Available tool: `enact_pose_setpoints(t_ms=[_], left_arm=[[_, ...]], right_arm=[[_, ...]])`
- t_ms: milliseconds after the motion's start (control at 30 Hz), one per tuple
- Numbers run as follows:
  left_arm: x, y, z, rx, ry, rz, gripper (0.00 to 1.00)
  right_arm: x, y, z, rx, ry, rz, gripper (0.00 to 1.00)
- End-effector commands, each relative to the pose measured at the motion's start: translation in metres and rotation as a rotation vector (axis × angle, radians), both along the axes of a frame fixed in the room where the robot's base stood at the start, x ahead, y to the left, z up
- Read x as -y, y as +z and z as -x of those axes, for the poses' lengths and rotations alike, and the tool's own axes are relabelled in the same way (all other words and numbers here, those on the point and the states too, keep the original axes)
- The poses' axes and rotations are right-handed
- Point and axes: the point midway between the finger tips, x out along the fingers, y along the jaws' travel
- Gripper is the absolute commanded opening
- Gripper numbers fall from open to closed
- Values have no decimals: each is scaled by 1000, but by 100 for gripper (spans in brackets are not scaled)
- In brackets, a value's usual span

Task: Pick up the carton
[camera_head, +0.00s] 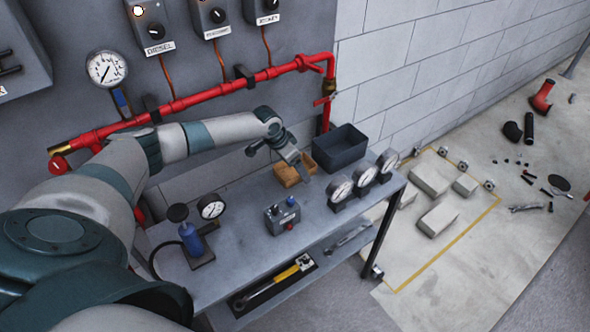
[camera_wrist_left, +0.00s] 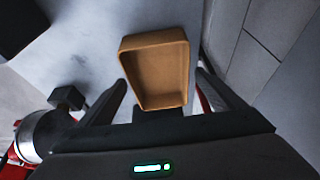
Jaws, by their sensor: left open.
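The carton (camera_head: 288,174) is a small open-topped tan-brown box on the grey bench, beside the dark bin. In the left wrist view the carton (camera_wrist_left: 155,72) is upright with its hollow inside facing the camera, and its lower end lies between the fingers. My left gripper (camera_head: 298,168) is at the carton, partly covering it in the head view. In the wrist view the left gripper (camera_wrist_left: 163,92) is open, with one finger on each side of the carton and a gap at each side. My right gripper is not in view.
A dark open bin (camera_head: 340,148) stands behind the carton. Gauges (camera_head: 340,190) stand to its right, and a grey switch box (camera_head: 283,215) is in front. A red pipe (camera_head: 215,98) runs along the wall behind. The bench (camera_head: 245,240) has some clear surface in front.

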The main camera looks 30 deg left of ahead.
Motion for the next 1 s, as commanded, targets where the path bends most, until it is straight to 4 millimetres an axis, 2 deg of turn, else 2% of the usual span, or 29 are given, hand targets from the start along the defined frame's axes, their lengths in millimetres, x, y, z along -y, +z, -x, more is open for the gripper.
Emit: enact_pose_setpoints(t_ms=[133, 567, 667, 800, 1000], left_arm=[[0, -5, -2, 1, 0, 0, 88], [1, -6, -2, 0, 0, -1, 88], [1, -6, -2, 0, 0, -1, 69], [1, -6, -2, 0, 0, -1, 37], [0, -5, -3, 2, 0, 0, 37]], right_arm=[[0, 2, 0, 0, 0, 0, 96], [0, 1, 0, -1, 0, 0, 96], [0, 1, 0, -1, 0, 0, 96], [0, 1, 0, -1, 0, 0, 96], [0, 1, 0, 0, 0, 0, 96]])
